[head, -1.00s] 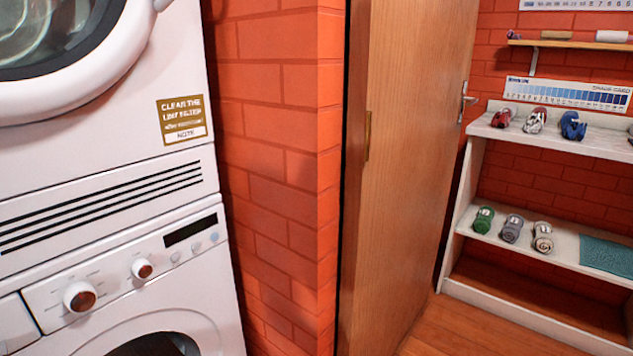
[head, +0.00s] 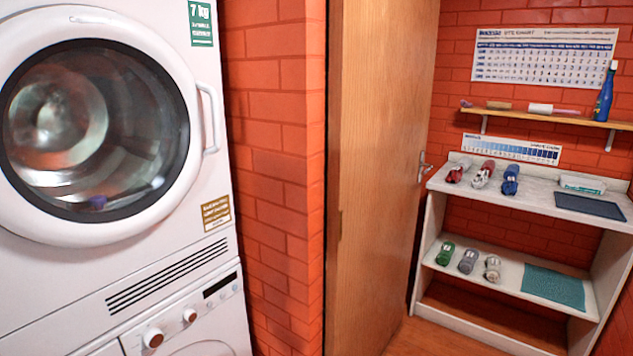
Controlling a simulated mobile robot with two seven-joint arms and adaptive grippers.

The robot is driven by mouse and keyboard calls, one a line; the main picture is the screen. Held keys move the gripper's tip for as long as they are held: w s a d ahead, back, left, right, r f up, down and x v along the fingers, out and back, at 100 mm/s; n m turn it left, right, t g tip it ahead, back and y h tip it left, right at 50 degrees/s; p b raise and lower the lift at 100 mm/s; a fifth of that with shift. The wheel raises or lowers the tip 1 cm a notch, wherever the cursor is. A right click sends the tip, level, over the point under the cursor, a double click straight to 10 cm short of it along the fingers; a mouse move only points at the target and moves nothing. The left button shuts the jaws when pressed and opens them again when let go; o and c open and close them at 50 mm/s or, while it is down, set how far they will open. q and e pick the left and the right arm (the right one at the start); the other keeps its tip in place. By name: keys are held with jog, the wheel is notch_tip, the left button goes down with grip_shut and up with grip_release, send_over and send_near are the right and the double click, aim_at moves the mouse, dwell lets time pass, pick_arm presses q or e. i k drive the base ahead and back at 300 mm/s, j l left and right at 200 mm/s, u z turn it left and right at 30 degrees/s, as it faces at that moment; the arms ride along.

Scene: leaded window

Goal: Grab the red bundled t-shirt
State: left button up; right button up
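A red bundle (head: 454,174), which looks like the red bundled t-shirt, lies at the left end of the top of a white shelf unit (head: 425,228) against the far brick wall. Neither of my grippers shows in the head view.
Stacked white machines (head: 225,240) fill the left, and a brick wall corner (head: 290,180) and wooden door (head: 380,170) stand between them and the shelf. Green (head: 445,254), grey (head: 468,262) and pale (head: 493,269) bundles lie on the lower shelf. Wooden floor (head: 430,335) shows before the shelf.

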aim_at(456, 175)
jog(key=i+l+u, duration=0.3)
jog(key=l+u, duration=0.2)
jog(key=i+l+u, duration=0.25)
jog(key=l+u, duration=0.25)
jog(key=l, duration=0.25)
jog(key=l+u, duration=0.45)
jog(key=l, duration=0.25)
jog(key=l+u, duration=0.5)
jog(key=l, duration=0.25)
jog(key=i+l+u, duration=0.1)
jog(key=i+u, duration=0.25)
